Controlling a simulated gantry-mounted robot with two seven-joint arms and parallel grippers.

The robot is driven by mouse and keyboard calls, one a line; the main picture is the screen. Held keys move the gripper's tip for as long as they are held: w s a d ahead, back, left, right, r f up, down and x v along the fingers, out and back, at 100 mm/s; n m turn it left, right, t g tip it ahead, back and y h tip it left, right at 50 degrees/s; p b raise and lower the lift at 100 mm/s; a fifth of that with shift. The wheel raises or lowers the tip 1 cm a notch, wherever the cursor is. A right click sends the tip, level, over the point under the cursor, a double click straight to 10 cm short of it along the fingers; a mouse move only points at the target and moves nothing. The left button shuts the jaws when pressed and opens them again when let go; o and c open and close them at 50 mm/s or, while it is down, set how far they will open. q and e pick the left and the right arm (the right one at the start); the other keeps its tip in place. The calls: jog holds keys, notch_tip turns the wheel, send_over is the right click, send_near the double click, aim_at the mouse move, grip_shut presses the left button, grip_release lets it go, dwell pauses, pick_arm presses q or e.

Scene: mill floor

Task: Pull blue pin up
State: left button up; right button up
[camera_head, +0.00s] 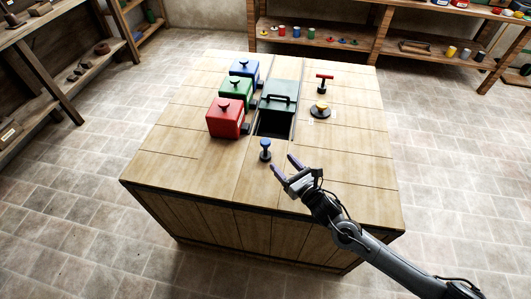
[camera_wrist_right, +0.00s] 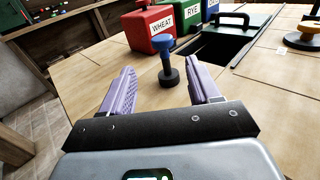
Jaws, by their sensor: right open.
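The blue pin (camera_head: 265,149) stands upright on the wooden table, in front of the dark opening. In the right wrist view the blue pin (camera_wrist_right: 167,62) stands beyond my fingertips, between the lines of the two fingers, and not touching them. My right gripper (camera_head: 284,166) is open and empty, to the right of and nearer than the pin. Its two purple fingers (camera_wrist_right: 158,77) are spread wide in the wrist view. My left gripper is not in view.
Red (camera_head: 226,118), green (camera_head: 236,92) and blue (camera_head: 244,70) boxes with knobs stand behind the pin to the left. A dark green handled lid (camera_head: 279,96) sits behind the dark opening (camera_head: 273,124). A yellow-knobbed piece (camera_head: 320,110) and red T-handle (camera_head: 324,81) stand right. The table's front is clear.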

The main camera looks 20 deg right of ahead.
aim_at(265, 141)
jog(key=shift+w, duration=0.35)
jog(key=shift+w+a+r+b, duration=0.1)
jog(key=shift+w+r+b, duration=0.15)
jog(key=shift+w+b, duration=0.25)
jog(key=b+x, duration=0.1)
jog(key=x, duration=0.7)
jog(key=shift+w, duration=0.25)
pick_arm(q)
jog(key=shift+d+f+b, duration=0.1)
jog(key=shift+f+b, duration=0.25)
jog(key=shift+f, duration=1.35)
pick_arm(e)
jog(key=shift+x, duration=0.75)
jog(key=c, duration=0.9)
jog(key=shift+r, duration=0.1)
grip_shut()
